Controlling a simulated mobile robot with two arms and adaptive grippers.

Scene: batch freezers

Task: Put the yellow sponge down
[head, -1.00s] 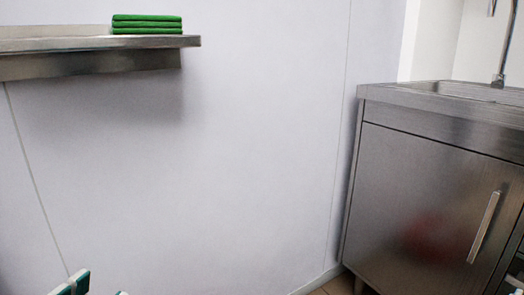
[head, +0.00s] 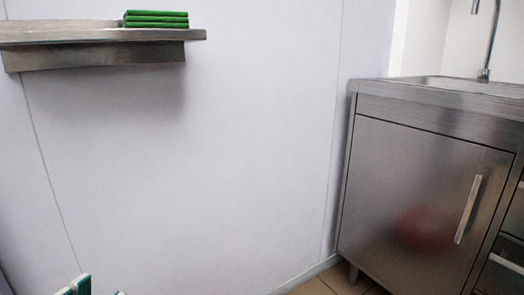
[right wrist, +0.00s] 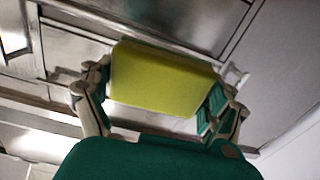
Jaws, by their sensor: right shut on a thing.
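The yellow sponge (right wrist: 160,78) is in the right wrist view, a yellow-green block between the fingers of my right gripper (right wrist: 158,92). The gripper is shut on it. My right gripper and the sponge do not show in the head view. My left gripper (head: 95,289) shows only as green and white fingertips at the bottom left edge of the head view. Its tips are apart with nothing seen between them; the rest is cut off.
A metal wall shelf (head: 90,57) at the upper left holds stacked green pads (head: 156,19). A steel sink cabinet (head: 415,190) with a tap (head: 488,45) stands on the right. A bare pale wall (head: 220,150) lies between them. Tiled floor (head: 325,284) shows below.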

